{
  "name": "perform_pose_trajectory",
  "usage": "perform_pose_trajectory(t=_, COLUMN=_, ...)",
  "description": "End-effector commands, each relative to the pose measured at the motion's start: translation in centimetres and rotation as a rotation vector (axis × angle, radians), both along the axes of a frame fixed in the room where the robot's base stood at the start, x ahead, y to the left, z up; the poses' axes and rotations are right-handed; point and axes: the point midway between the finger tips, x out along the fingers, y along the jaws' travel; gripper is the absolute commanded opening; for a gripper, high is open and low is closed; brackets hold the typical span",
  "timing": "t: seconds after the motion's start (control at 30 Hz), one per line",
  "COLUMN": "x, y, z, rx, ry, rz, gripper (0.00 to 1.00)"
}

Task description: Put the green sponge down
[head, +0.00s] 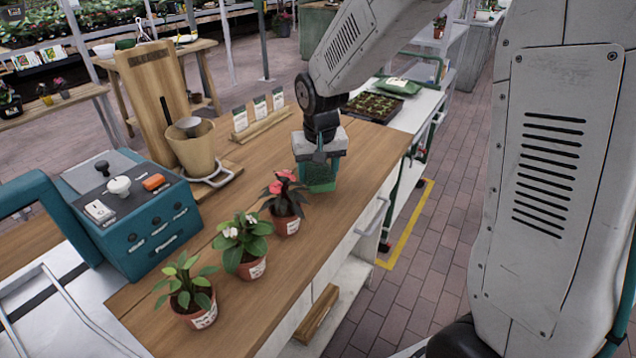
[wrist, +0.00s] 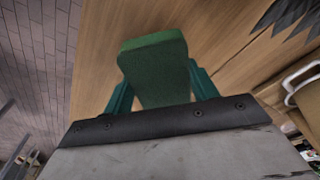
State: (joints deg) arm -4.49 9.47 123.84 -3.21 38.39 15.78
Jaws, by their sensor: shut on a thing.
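The green sponge (head: 320,177) is held between the teal fingers of my gripper (head: 319,168) over the wooden bench top (head: 300,253). In the wrist view the sponge (wrist: 155,65) sits between both fingers of my gripper (wrist: 158,85), and its far end sticks out past them. Wood shows beyond it on the right and brick floor on the left. The gripper is just right of the pink-flowered plant. I cannot tell whether the sponge touches the bench.
A pink-flowered pot (head: 287,222), a white-flowered pot (head: 250,268) and a leafy pot (head: 202,314) line the bench. A teal machine (head: 150,235) stands left. A wooden stand with cone (head: 195,150) and card holder (head: 262,122) are behind. Bench wood right of the pots is clear.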

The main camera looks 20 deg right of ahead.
Motion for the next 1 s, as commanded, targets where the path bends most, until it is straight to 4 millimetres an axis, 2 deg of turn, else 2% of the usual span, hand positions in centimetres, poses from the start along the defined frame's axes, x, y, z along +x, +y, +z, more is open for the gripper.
perform_pose_trajectory(t=0.2, x=-0.1, y=0.0, z=-3.3, rx=-0.001, ry=0.003, rz=0.000, gripper=0.33)
perform_pose_trajectory(t=0.6, x=0.0, y=0.0, z=-3.9, rx=0.000, ry=0.001, rz=-0.001, gripper=0.33)
perform_pose_trajectory(t=0.63, x=0.0, y=0.0, z=-3.8, rx=0.000, ry=0.000, rz=-0.001, gripper=0.66)
perform_pose_trajectory(t=0.7, x=0.0, y=0.0, z=-3.8, rx=0.000, ry=0.000, rz=-0.001, gripper=0.80)
perform_pose_trajectory(t=1.0, x=0.0, y=0.0, z=-3.6, rx=0.000, ry=-0.001, rz=-0.001, gripper=0.80)
